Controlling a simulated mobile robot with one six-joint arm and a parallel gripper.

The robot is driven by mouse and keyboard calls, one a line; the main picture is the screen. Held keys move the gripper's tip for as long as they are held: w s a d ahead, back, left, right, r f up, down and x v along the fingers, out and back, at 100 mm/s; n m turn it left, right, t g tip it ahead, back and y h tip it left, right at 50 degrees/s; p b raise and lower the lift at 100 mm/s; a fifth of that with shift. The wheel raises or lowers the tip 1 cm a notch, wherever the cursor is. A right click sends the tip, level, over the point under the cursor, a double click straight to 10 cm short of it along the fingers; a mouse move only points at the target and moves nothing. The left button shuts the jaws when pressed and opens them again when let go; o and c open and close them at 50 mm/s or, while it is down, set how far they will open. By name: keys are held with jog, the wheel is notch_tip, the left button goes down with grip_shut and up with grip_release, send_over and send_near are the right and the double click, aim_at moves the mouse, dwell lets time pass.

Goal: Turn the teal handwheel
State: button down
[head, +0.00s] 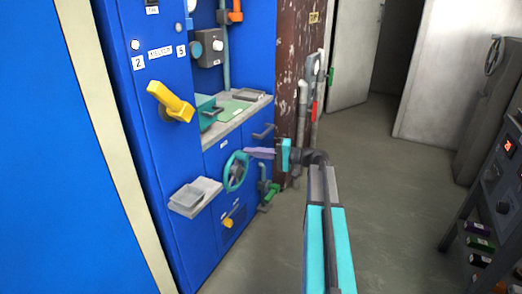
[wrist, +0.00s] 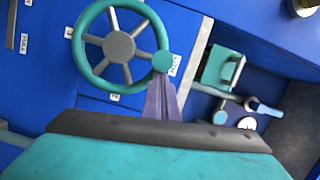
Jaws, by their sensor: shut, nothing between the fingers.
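The teal handwheel (head: 236,172) is mounted on the lower front of the blue cabinet, with a grey hub and spokes. In the wrist view the handwheel (wrist: 82,62) stands upper left, with a round teal knob on the right of its rim. My gripper (head: 249,153) has purple fingers and reaches in from the right, at the wheel's upper right edge. In the wrist view the shut gripper (wrist: 159,84) has its tips just below the knob, near the rim. I cannot tell whether they touch. Nothing shows between the fingers.
A grey tray (head: 196,195) sticks out left of the wheel. A yellow lever (head: 170,102) juts out above. A green-handled valve (head: 272,190) is low to the right. A counter (head: 237,119) lies above the wheel.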

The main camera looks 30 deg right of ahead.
dwell(0.3)
jog(key=s+d+r+p, duration=0.1)
jog(key=s+d+p, duration=0.2)
jog(key=d, duration=0.7)
jog(key=shift+s+d+r+p, duration=0.2)
jog(key=shift+s+r+p, duration=0.15)
jog(key=shift+s, duration=0.6)
jog(key=shift+a, duration=0.1)
